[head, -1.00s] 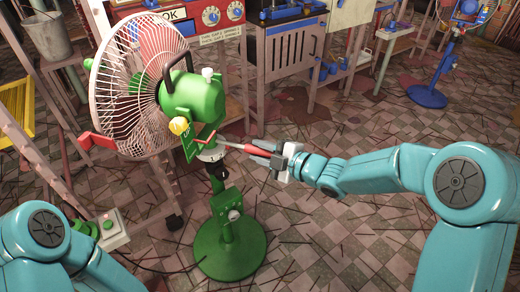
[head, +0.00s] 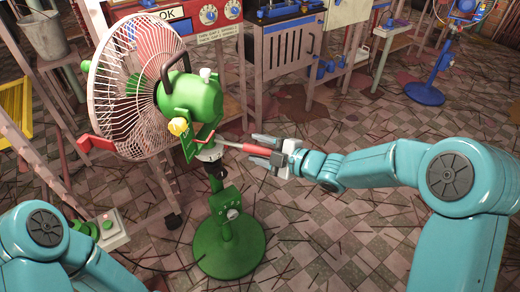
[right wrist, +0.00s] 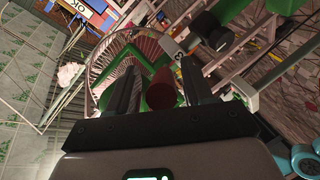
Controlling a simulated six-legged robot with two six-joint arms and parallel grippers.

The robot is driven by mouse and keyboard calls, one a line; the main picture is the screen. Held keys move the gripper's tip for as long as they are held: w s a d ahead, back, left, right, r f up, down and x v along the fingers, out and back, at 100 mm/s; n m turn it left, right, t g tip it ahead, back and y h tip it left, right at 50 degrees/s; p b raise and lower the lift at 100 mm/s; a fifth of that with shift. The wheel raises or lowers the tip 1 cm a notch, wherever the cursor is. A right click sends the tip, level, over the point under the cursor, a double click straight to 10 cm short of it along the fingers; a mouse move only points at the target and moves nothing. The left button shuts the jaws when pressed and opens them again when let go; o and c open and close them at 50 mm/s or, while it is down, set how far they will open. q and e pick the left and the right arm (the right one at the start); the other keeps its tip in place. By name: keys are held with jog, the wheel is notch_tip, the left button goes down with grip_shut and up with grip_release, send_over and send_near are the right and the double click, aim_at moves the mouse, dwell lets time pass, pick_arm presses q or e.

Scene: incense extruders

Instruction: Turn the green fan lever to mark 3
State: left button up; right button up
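The green fan (head: 193,97) stands on a green post and round base at the left middle of the head view. A thin metal lever with a red grip (head: 254,149) reaches right from below its motor. A pale dial (head: 209,154) sits at the lever's root; its marks are too small to read. My right gripper (head: 260,150) is open, with one finger on each side of the red grip. In the right wrist view the red grip (right wrist: 160,90) stands between the two fingers (right wrist: 158,88), with gaps beside it. My left gripper is out of view.
A switch box (head: 108,228) lies at lower left. A blue fan (head: 425,93) stands far right. Workbenches line the back. The tiled floor right of the green base is mostly clear.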

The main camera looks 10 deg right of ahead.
jog(key=shift+s, duration=0.15)
jog(key=p+v, duration=0.3)
jog(key=v, duration=1.3)
